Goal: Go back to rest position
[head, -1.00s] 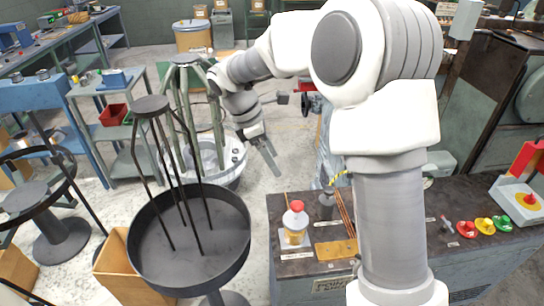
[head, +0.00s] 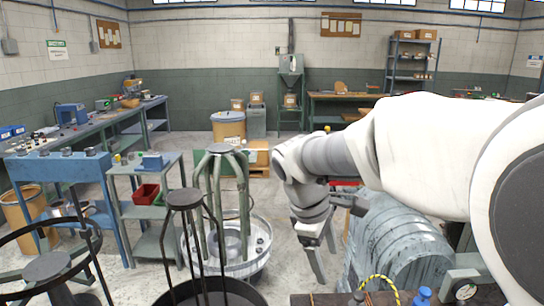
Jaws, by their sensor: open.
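My gripper (head: 318,262) hangs from my arm in the middle of the head view, pointing down. Its jaws are open, and I see nothing between them. It is in the air to the right of the round grey basin (head: 262,262) and its upright green-grey tubes (head: 216,200). My white upper arm fills the right side of the view.
A dark bench top (head: 330,299) with a blue-capped item (head: 423,296) is at the bottom. A dark stand with rods (head: 184,200) is at the lower left. Open floor (head: 150,275) lies between.

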